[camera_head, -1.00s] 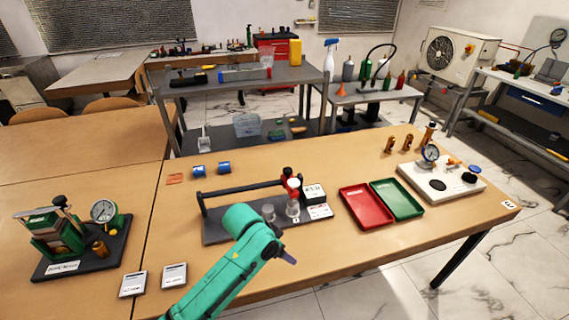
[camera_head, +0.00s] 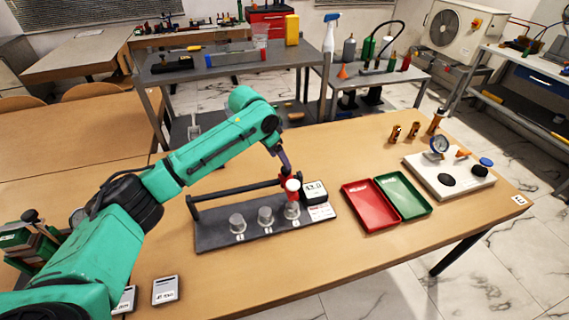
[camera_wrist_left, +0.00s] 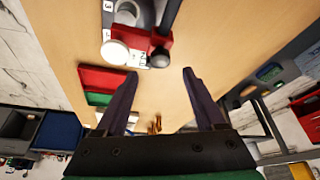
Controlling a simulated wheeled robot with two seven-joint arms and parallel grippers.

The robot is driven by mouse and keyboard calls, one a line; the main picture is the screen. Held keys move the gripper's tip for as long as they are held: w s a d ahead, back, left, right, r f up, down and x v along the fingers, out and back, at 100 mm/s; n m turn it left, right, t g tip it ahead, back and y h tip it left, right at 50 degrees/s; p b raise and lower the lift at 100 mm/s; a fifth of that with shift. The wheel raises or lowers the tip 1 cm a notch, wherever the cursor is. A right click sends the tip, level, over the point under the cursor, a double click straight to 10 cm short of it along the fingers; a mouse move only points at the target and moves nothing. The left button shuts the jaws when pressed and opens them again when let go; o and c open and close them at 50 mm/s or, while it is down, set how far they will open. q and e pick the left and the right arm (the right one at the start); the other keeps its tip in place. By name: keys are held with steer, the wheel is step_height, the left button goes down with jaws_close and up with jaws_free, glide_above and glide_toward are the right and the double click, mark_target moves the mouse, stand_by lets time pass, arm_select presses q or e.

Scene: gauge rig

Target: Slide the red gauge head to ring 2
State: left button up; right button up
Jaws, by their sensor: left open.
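The red gauge head (camera_head: 284,188) sits at the right end of the black rail (camera_head: 235,190), by the rightmost metal ring (camera_head: 291,210). The middle ring (camera_head: 265,215) and left ring (camera_head: 237,222) stand apart from it on the dark base (camera_head: 215,239). In the left wrist view the gauge head (camera_wrist_left: 128,48) has a white round cap and a black knob (camera_wrist_left: 160,57), with a "3" label nearby. My left gripper (camera_wrist_left: 160,73) is open, its fingertips near the knob with nothing visibly held. My right gripper is out of view.
Red (camera_head: 370,206) and green (camera_head: 403,195) trays lie farther right, then a white gauge block (camera_head: 450,178). Grey cards (camera_head: 165,290) lie at the front left. The table's front middle is clear.

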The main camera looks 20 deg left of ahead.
mark_target(284, 170)
arm_select(q)
steer(key=x, duration=0.5)
steer(key=shift+w+f, duration=0.15)
steer(key=shift+d+f, duration=0.15)
steer(key=shift+f, duration=0.1)
steer(key=shift+w, duration=0.1)
jaws_close()
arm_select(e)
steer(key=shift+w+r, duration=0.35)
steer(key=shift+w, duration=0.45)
